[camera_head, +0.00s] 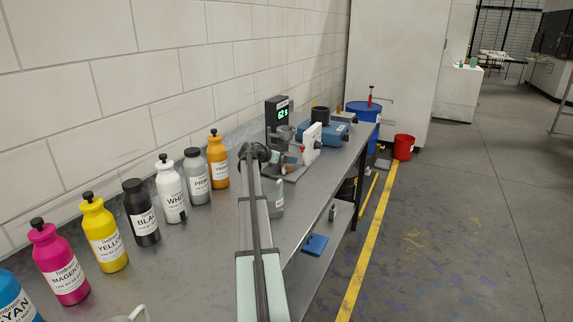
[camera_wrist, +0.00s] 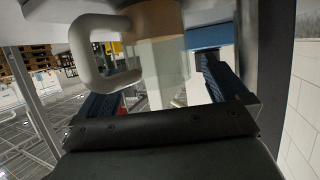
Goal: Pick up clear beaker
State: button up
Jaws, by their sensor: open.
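In the wrist view, a see-through beaker (camera_wrist: 165,66) with a pale loop handle (camera_wrist: 88,50) and a tan band at its upper part is close in front of my gripper (camera_wrist: 166,88). The dark fingers are spread, one at each side of the beaker in the picture. I cannot tell whether either finger touches it. In the head view, my arm hides most of the gripper's end. A small clear vessel (camera_head: 285,132) shows there by the display unit; I cannot tell if it is the same beaker.
A row of labelled ink bottles, including white (camera_head: 171,192) and orange (camera_head: 217,163), stands along the wall. A display unit (camera_head: 277,114) and a white panel (camera_head: 312,143) stand near the arm's far end. Part of a handled vessel (camera_head: 138,315) shows at the bottom edge.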

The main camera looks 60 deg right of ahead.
jog(key=shift+d, duration=0.1)
jog(key=shift+c, duration=0.3)
jog(key=c, duration=1.2)
jog(key=shift+o, duration=0.2)
